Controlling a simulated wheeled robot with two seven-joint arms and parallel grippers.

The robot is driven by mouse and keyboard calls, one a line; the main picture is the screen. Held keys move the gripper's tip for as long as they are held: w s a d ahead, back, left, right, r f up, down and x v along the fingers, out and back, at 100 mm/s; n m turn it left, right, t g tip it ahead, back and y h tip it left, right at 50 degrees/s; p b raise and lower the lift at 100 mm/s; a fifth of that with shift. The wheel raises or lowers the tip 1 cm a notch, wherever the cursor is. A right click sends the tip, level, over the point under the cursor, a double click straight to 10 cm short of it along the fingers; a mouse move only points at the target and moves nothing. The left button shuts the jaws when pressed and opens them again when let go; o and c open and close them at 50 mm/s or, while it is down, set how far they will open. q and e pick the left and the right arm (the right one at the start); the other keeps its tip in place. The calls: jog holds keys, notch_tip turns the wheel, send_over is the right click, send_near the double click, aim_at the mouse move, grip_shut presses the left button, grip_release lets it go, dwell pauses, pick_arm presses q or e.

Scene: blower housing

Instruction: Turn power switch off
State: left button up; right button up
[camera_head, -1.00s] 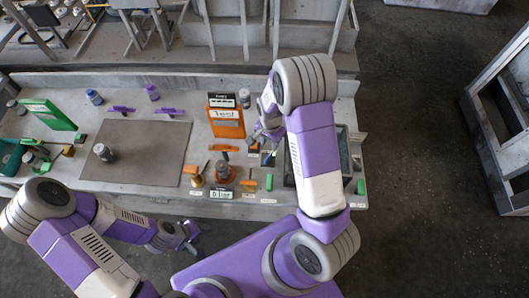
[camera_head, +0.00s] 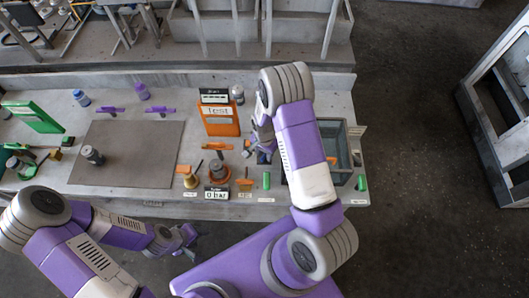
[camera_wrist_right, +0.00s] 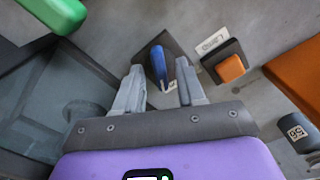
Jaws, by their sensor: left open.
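A blue lever (camera_wrist_right: 158,66) stands up from a dark square plate in the right wrist view; I take it as the power switch, though its label (camera_wrist_right: 211,41) is not readable. My right gripper (camera_wrist_right: 160,88) is open, its two fingers on either side of the lever's line with a gap around it. I cannot tell whether the fingers reach its depth. In the head view the right gripper (camera_head: 262,140) hangs over the bench by the lever (camera_head: 263,157), which is partly hidden. My left gripper (camera_head: 186,240) is open and empty in front of the bench edge.
An orange button (camera_wrist_right: 231,68) sits right of the lever. An orange panel (camera_head: 219,120) stands behind left, and a glass-walled box (camera_head: 338,146) is to the right. The grey mat (camera_head: 130,153) is largely clear.

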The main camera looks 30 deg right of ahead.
jog(key=shift+c, duration=0.3)
grip_shut()
jog(key=shift+n, duration=0.3)
jog(key=n+b, duration=0.2)
jog(key=n, duration=0.3)
jog(key=shift+w+f, duration=0.1)
jog(key=n+b, duration=0.2)
jog(key=n, duration=0.4)
jog(key=shift+n, duration=0.4)
jog(key=shift+o, duration=0.3)
grip_release()
